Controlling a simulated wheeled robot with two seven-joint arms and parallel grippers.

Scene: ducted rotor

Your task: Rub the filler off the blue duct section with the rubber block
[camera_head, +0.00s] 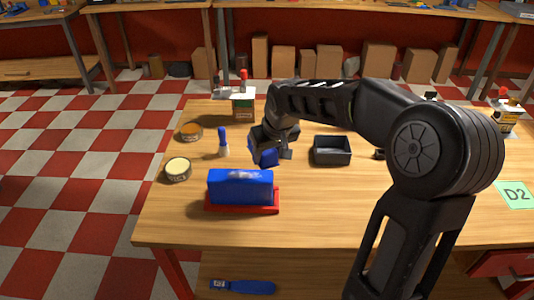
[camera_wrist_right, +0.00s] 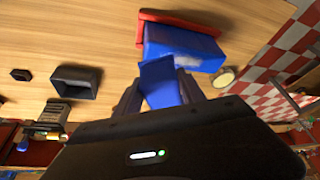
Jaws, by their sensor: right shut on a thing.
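The blue duct section (camera_head: 240,190) stands on a red base (camera_head: 242,208) near the front left of the table. A pale patch of filler (camera_head: 243,175) shows on its top. My right gripper (camera_head: 266,160) is shut on a blue block, the rubber block (camera_head: 264,157), behind and a little above the duct section. In the right wrist view the block (camera_wrist_right: 159,82) sits between the fingers, and the duct section (camera_wrist_right: 175,45) with its pale filler patch (camera_wrist_right: 186,60) lies just past it. I cannot tell whether block and duct touch. My left gripper is not in view.
A black tray (camera_head: 331,151) stands right of the gripper. A small blue-capped bottle (camera_head: 223,143), a tin with a pale top (camera_head: 177,169) and an orange-topped tin (camera_head: 189,131) stand on the left. A green card (camera_head: 515,195) lies at right. The front middle of the table is clear.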

